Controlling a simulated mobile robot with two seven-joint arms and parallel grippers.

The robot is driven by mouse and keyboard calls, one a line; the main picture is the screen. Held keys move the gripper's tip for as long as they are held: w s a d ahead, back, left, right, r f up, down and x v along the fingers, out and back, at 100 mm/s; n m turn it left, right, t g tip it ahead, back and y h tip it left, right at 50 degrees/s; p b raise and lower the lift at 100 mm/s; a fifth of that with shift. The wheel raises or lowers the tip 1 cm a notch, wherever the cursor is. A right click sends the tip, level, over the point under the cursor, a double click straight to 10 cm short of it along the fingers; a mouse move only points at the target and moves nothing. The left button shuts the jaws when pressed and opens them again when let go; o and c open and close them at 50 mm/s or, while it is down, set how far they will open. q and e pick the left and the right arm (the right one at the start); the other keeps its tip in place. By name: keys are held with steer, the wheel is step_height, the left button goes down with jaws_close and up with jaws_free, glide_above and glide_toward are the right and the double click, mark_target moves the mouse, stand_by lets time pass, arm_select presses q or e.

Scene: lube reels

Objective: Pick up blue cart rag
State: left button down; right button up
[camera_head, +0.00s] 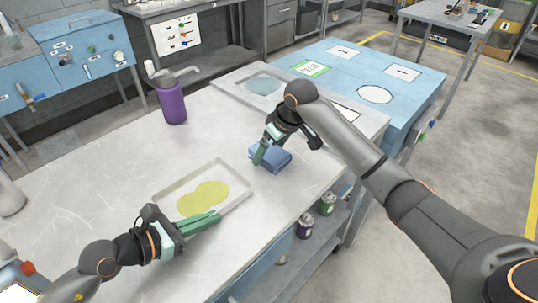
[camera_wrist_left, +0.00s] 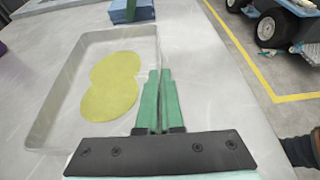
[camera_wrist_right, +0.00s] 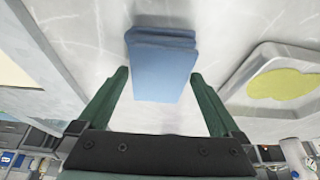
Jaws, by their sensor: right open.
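The blue cart rag (camera_head: 277,159) is a folded blue cloth lying on the pale metal worktop, right of the shallow tray. My right gripper (camera_head: 265,158) is over the rag, pointing down, with its jaws open. In the right wrist view, the rag (camera_wrist_right: 162,60) lies between and beyond the two green fingertips, with a gap on each side. Whether the fingers are at the rag's height is hard to tell. The rag also shows at the top of the left wrist view (camera_wrist_left: 122,10).
The shallow tray (camera_head: 166,194) holds a yellow-green puddle. A purple pump bottle (camera_head: 172,103) stands at the back. A second tray (camera_head: 232,85) with a bluish puddle lies behind the rag. Cans (camera_head: 327,203) stand on the lower shelf. The worktop left of the tray is clear.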

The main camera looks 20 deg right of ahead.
mark_target(270, 151)
steer(key=shift+w+f, duration=0.1)
steer(key=shift+f, duration=0.15)
steer(key=shift+f, duration=0.2)
stand_by(0.3)
steer(key=shift+c, duration=0.4)
steer(key=c, duration=1.1)
step_height(270, 151, up, 10)
steer(key=shift+r, duration=0.25)
